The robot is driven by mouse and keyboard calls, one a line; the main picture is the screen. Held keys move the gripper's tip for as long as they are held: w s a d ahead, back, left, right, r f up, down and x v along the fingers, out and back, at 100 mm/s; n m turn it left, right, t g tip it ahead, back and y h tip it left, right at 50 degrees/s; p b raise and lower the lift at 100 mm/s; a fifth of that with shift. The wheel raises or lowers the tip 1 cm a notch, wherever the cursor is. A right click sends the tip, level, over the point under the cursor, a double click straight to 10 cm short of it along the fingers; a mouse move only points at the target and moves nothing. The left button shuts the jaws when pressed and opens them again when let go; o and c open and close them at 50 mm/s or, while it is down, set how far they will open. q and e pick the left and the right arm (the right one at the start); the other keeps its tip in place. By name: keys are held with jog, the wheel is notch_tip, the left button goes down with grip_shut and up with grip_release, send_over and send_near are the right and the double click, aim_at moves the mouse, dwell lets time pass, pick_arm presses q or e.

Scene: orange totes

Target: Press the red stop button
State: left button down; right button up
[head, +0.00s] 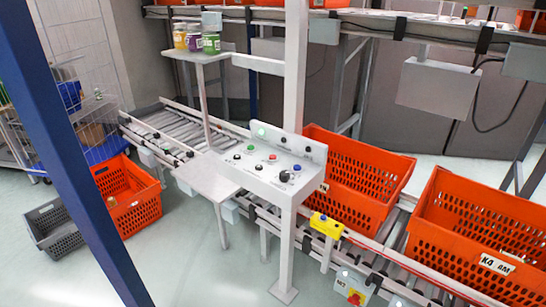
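A small red button (272,157) sits on the grey control panel (240,172) near the middle of the head view. A green button (250,149) is to its left and a blue button (296,167) to its right. I cannot read the labels to tell which control is marked stop. A red and yellow switch (355,297) also shows low down on a box under the conveyor. Neither of my grippers is in view.
Orange totes (375,163) stand on the roller conveyor (170,127) behind and right of the panel. A yellow box (326,226) with a blue button is on the conveyor's near side. A blue bar (70,140) crosses the left.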

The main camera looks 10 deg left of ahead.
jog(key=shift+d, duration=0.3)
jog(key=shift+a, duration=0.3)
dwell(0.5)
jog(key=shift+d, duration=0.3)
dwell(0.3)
